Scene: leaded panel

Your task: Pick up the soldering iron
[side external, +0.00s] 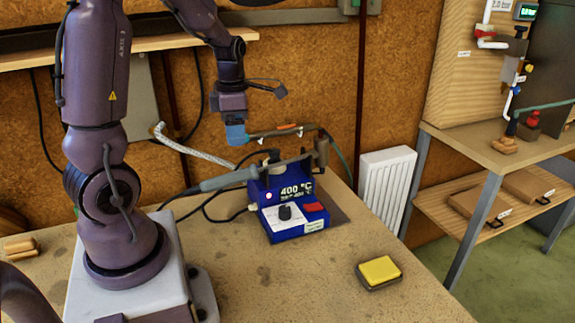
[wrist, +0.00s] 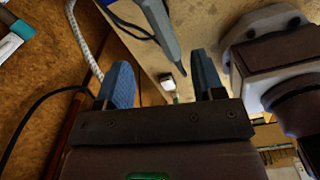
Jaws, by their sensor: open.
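The soldering iron (side external: 230,179) has a blue-grey handle and lies tilted across the top of a blue soldering station (side external: 292,227) in the side view, its handle end to the left and a dark cable trailing from it. What looks like its handle (wrist: 160,26) shows at the top of the wrist view. My gripper (side external: 236,138) hangs above and behind the handle in the side view, apart from it. In the wrist view its two blue fingers (wrist: 162,84) are spread with nothing held between them.
A torch-like tool with a hose (side external: 290,131) is just right of my gripper in the side view. A pale braided hose (side external: 190,150) runs nearby. A yellow sponge (side external: 380,270) sits front right. A white radiator (side external: 386,185) stands behind. The bench front is mostly clear.

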